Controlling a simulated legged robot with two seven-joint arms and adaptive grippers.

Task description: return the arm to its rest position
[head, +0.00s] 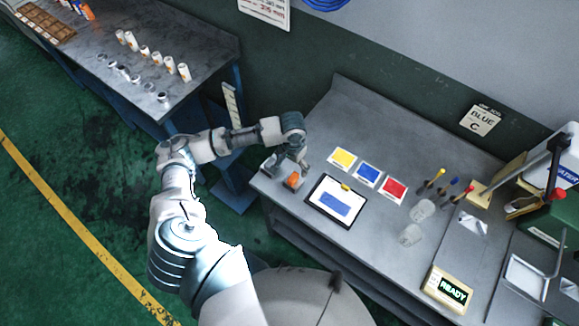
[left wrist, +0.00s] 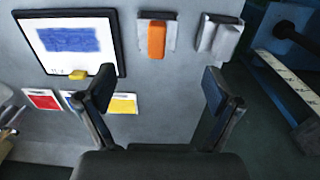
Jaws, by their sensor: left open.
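My left arm reaches across the head view from the bottom. Its gripper (head: 287,160) hangs over the left end of the grey workbench (head: 345,125). In the left wrist view the two dark fingers of the gripper (left wrist: 158,88) are spread wide, with only bare bench between them. An orange block (left wrist: 156,40) in a grey holder lies beyond the fingertips, apart from them. A second grey holder (left wrist: 222,38) with a pale block is to its right. My right gripper is not in view.
A black-framed board (head: 335,202) with a blue patch lies near the gripper. Yellow (head: 343,159), blue (head: 368,174) and red (head: 393,189) cards lie behind it. Clear jars (head: 411,235) and a READY box (head: 447,290) are farther right. A second table (head: 165,50) stands left, across a gap.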

